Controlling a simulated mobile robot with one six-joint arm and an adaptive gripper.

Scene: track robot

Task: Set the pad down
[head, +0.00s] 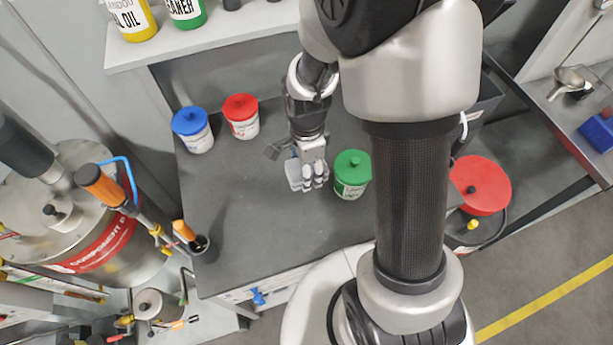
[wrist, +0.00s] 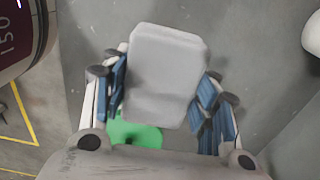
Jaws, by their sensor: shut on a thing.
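My gripper (head: 307,178) is above the dark grey worktop (head: 240,215) in the head view, just left of the green-lidded pot (head: 352,187). It is shut on a light grey, rounded rectangular pad (wrist: 165,65). In the wrist view the pad sits between blue-padded fingers, and its broad face shows. The pad also shows at the fingertips in the head view (head: 292,174). I cannot tell how high it is above the worktop. A green round shape (wrist: 138,134), partly hidden by the pad, shows below it in the wrist view.
A blue-lidded pot (head: 192,130) and a red-lidded pot (head: 241,117) stand at the worktop's back left. A dark cup with an orange-handled tool (head: 190,236) is at the left edge. The front middle of the worktop is clear. A shelf with bottles (head: 215,35) is behind.

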